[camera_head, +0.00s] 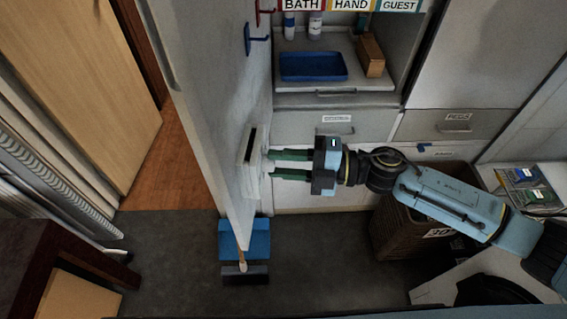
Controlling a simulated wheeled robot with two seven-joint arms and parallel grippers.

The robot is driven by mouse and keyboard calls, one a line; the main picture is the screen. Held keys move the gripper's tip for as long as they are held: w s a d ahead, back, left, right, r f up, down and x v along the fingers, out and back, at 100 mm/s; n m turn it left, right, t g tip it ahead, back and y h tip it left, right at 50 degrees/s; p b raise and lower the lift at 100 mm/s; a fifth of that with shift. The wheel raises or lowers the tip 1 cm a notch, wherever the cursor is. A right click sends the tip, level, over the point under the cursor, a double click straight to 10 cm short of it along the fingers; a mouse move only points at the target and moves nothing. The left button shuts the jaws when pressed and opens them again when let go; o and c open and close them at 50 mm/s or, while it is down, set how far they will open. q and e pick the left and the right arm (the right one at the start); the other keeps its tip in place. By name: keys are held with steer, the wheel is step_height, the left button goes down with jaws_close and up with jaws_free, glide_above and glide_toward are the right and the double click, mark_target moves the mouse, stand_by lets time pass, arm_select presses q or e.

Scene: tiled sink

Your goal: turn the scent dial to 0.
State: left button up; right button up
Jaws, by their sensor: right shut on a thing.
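A white scent unit (249,178) with a dark panel is mounted on the side of the pale wall, seen nearly edge-on. Its small pale scent dial (266,165) sticks out to the right. My right gripper (271,164) comes in from the right with its two green fingers level, one above the other in the picture. The fingertips are at the dial, and the gripper is shut on it. The dial's markings and pointer face away from the view, so its setting cannot be read. My left gripper is not in view.
Behind are a shelf with a blue tray (313,66), bottles and a brown box (370,55), and drawers (336,127) below. A wicker basket (402,232) stands under my right arm. A blue dustpan (258,238) and brush are on the floor. Blue hooks (256,38) are on the wall.

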steer(key=shift+n, duration=0.5)
steer(key=o, duration=1)
steer(key=shift+s+d+r+b, duration=0.1)
steer(key=shift+s+d+b, duration=0.3)
steer(key=shift+d, duration=1.8)
steer(key=shift+s+d+r+b, duration=0.1)
steer(key=shift+s+d+b, duration=0.3)
steer(key=shift+d, duration=1.8)
steer(key=shift+s+d+b, duration=0.15)
steer(key=shift+d+b, duration=0.4)
steer(key=shift+d, duration=1.65)
